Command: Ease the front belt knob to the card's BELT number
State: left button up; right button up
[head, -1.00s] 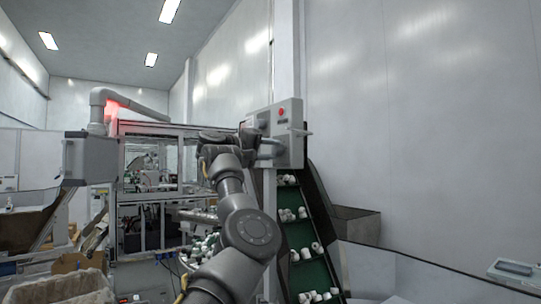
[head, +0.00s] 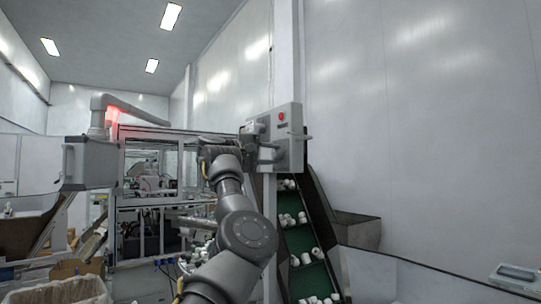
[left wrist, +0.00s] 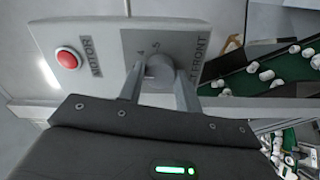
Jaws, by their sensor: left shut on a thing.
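The front belt knob (left wrist: 160,70) is a dark grey round knob on a light grey control box, beside lettering that reads partly as "...T FRONT". The numbers 4 and 5 show above it in the left wrist view; the rest of its scale is hidden. My left gripper (left wrist: 160,84) is shut on the knob, one finger on each side. I cannot make out the card. My right gripper is out of view.
A red button (left wrist: 67,58) marked MOTOR sits on the same box. Below the box a green inclined belt (head: 304,240) carries white caps between dark side walls. A metal hopper (head: 357,228) stands right of it. A framed machine (head: 160,185) stands behind.

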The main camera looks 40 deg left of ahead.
pick_arm(q)
jog(key=shift+r, duration=0.1)
jog(key=o, duration=1)
jog(key=shift+s+a+f+b, duration=0.2)
jog(key=shift+s+f+b, duration=0.05)
jog(key=shift+s+b, duration=0.2)
jog(key=b+v, duration=0.4)
jog(key=v, duration=0.5)
jog(key=shift+s+r, duration=0.2)
jog(key=shift+s, duration=0.2)
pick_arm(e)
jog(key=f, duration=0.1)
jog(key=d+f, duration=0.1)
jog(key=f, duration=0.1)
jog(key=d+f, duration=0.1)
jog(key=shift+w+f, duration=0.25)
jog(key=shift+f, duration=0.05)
pick_arm(q)
jog(key=shift+a, duration=0.15)
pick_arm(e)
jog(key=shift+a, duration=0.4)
